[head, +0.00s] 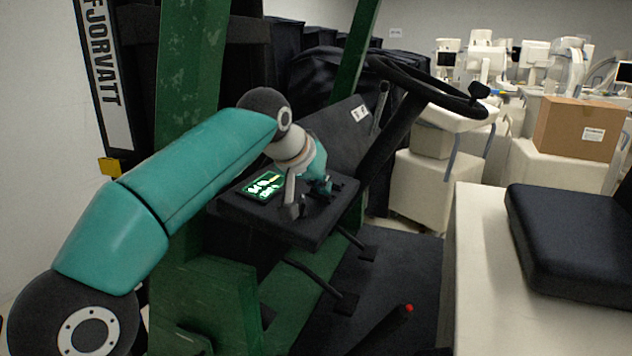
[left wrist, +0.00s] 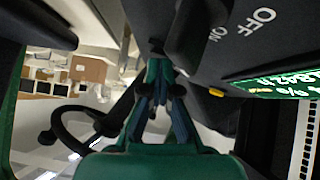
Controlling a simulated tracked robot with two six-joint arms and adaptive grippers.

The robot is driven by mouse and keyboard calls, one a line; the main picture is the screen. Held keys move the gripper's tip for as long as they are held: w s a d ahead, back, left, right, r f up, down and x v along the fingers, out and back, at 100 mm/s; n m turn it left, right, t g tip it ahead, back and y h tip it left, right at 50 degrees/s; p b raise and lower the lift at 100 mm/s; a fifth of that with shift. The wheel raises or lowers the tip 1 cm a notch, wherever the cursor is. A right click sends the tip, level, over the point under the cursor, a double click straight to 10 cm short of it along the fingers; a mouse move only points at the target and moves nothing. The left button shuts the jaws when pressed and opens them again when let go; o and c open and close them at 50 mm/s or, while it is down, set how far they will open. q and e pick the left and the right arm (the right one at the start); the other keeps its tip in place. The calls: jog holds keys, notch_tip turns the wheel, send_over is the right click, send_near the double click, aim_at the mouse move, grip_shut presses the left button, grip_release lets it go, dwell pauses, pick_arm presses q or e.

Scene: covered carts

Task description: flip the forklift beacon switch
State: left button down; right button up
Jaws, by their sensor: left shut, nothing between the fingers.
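The beacon switch seems to be the dark lever-like part (left wrist: 190,40) beside the ON and OFF lettering on a black panel (left wrist: 270,45) in the left wrist view. I cannot tell which way it is set. My left gripper (left wrist: 158,72) is shut and empty, its fingertips just beside and below that dark part; contact is unclear. In the head view the left gripper (head: 322,186) is over the forklift's black console (head: 290,222), near its levers. The switch cannot be made out there, with the gripper and wrist in front. My right gripper is not in view.
A lit green display (head: 264,186) and a grey lever (head: 290,196) sit close to the gripper on the console. The steering wheel (head: 440,90) stands behind, green mast posts (head: 190,90) at left, and the black seat (head: 570,240) at right. A cardboard box (head: 575,128) is farther back.

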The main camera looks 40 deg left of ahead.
pick_arm(q)
jog(key=shift+a+f, duration=0.1)
jog(key=shift+a, duration=0.1)
jog(key=shift+s+a+p, duration=0.25)
jog(key=shift+a+p, duration=0.05)
jog(key=shift+a, duration=0.35)
jog(key=shift+a+r+p, duration=0.15)
jog(key=shift+r+p, duration=0.5)
notch_tip(320, 180, up, 4)
jog(key=p, duration=0.3)
jog(key=shift+a+f+p, duration=0.1)
jog(key=shift+f+p, duration=0.05)
jog(key=shift+p, duration=0.2)
jog(key=v, duration=0.9)
jog(key=shift+s, duration=0.4)
jog(key=shift+a+f, duration=0.1)
jog(key=shift+a, duration=0.05)
